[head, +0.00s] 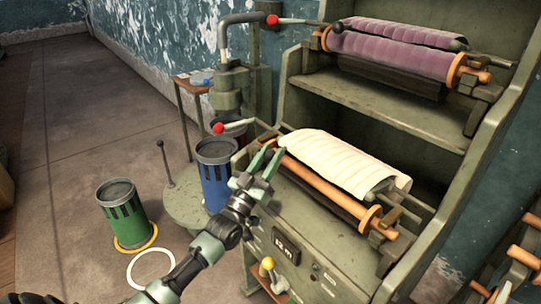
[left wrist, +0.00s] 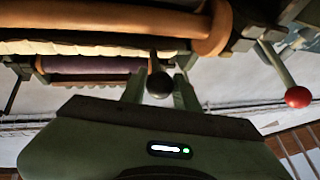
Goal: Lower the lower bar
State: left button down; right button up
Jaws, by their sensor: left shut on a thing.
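My left gripper (head: 267,158) is at the left end of the lower roller unit, which carries a cream ribbed cloth (head: 345,162). In the left wrist view its fingers (left wrist: 160,92) are shut on a black ball knob (left wrist: 160,85) at the end of a short dark stem. The stem appears to belong to the lower bar, but most of the bar is hidden. An orange roller (head: 325,183) runs along the front of the cloth. The upper unit holds a purple cloth (head: 390,52), with a black knob (head: 337,27) near its left end. My right gripper is not in view.
A red-knobbed lever (head: 218,128) sticks out left, close to my gripper; its red ball also shows in the left wrist view (left wrist: 298,97). A blue can (head: 214,180) stands beside the green machine.

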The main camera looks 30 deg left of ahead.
pick_arm(q)
jog(key=shift+f, duration=0.3)
jog(key=c, duration=1.2)
grip_release()
jog(key=shift+c, duration=0.2)
jog(key=shift+o, duration=0.9)
jog(key=shift+r, duration=0.1)
jog(key=v, duration=0.7)
jog(key=shift+s+p, duration=0.3)
jog(key=shift+s, duration=0.05)
jog(key=shift+a, duration=0.1)
